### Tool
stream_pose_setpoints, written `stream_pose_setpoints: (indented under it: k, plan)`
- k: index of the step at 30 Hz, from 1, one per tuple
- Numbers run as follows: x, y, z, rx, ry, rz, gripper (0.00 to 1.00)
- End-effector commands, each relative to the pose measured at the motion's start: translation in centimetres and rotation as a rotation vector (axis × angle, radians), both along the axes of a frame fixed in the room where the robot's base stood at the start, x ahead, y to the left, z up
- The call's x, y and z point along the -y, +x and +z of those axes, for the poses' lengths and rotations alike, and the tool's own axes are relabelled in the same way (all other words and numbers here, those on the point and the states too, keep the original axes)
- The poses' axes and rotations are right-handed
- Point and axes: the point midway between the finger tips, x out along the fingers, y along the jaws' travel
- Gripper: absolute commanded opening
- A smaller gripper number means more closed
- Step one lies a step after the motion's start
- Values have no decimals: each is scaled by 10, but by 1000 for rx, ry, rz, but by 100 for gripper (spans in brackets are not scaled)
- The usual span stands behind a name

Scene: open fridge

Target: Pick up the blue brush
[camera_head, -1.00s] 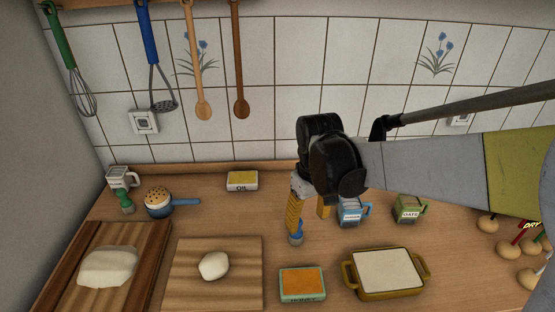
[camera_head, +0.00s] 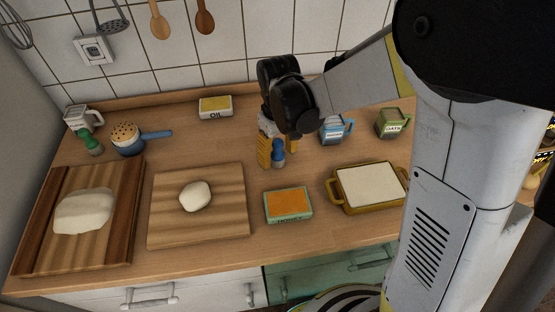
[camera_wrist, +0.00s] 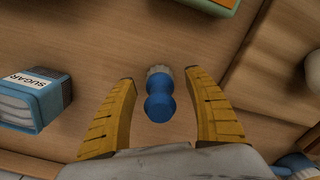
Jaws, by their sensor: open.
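The blue brush (camera_head: 278,154) is upright on the wooden counter, behind the honey box. In the wrist view the brush (camera_wrist: 159,100) shows a blue handle and pale bristles, between the two yellow fingers. My gripper (camera_head: 277,150) is open around the brush, with one finger on each side. The wrist view shows gaps between the brush and both fingers of my gripper (camera_wrist: 159,80). The head view shows the left finger partly covering the brush.
A honey box (camera_head: 288,205) lies in front. A sugar container (camera_head: 337,131) and a yellow-handled dish (camera_head: 372,187) stand to the right. A cutting board (camera_head: 170,225) with dough lies left. An oil box (camera_head: 216,106) is at the back near the tiled wall.

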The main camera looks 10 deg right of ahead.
Motion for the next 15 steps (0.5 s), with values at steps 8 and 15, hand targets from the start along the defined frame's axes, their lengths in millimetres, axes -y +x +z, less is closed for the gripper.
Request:
stream_pose_setpoints:
  k: [8,15]
  plan:
    - [0,0,-7,0,0,0,60]
    - [0,0,-7,0,0,0,4]
